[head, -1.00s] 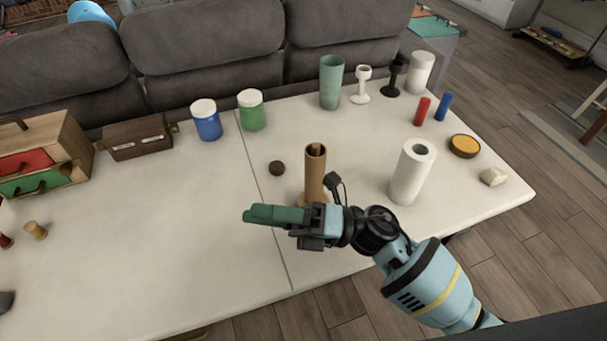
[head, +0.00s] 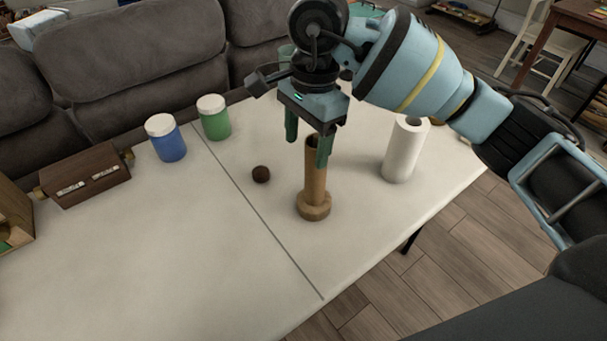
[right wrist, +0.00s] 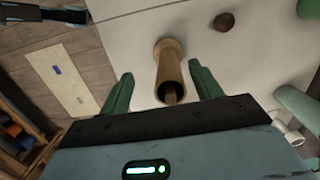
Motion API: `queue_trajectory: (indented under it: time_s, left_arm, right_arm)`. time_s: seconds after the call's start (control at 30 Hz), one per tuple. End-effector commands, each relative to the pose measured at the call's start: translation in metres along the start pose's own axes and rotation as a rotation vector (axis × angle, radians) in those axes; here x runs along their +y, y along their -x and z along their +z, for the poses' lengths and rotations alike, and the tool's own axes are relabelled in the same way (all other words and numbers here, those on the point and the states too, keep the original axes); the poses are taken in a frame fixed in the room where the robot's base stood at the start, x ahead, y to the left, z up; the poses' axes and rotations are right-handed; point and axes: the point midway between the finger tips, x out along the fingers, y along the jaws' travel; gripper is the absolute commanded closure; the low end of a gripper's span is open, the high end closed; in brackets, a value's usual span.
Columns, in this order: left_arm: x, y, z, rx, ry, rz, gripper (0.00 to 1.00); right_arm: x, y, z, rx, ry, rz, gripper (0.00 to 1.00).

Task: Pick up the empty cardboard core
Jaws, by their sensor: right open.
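The empty cardboard core (head: 314,184) is a brown tube standing upright on a round wooden base (head: 313,211) on the table. A wooden peg shows inside its open top in the right wrist view, where the core (right wrist: 169,75) lies between the two green fingers. My right gripper (head: 308,150) points down at the core's upper part, fingers apart and empty. Whether a finger touches the core I cannot tell. My left gripper is not in view.
A white paper roll (head: 404,152) stands to the right of the core. A small dark brown ball (head: 261,174) lies to its left. Blue (head: 166,140) and green (head: 214,118) jars and a brown box (head: 84,176) stand farther left. The table's front left is clear.

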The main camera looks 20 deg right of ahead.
Motion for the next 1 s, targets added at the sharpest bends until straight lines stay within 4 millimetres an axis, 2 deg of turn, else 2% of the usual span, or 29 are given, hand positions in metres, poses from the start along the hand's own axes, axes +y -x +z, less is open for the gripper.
queue_trajectory:
  time_s: [0.1,0.37,0.67,0.87,1.0]
  left_arm:
    - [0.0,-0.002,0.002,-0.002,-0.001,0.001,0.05]
    - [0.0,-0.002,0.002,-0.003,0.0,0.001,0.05]
    - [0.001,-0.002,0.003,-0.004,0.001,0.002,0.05]
    - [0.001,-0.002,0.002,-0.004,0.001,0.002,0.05]
    - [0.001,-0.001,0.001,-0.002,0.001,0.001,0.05]
  right_arm:
    - [-0.002,0.013,-0.016,0.082,-0.002,-0.011,0.36]
    - [-0.003,0.019,-0.022,0.114,-0.003,-0.013,0.36]
    - [-0.003,-0.006,-0.025,0.111,-0.002,-0.012,0.36]
    - [-0.004,-0.011,-0.026,0.11,-0.003,-0.012,0.36]
    - [-0.005,-0.028,-0.033,0.11,-0.005,-0.01,0.36]
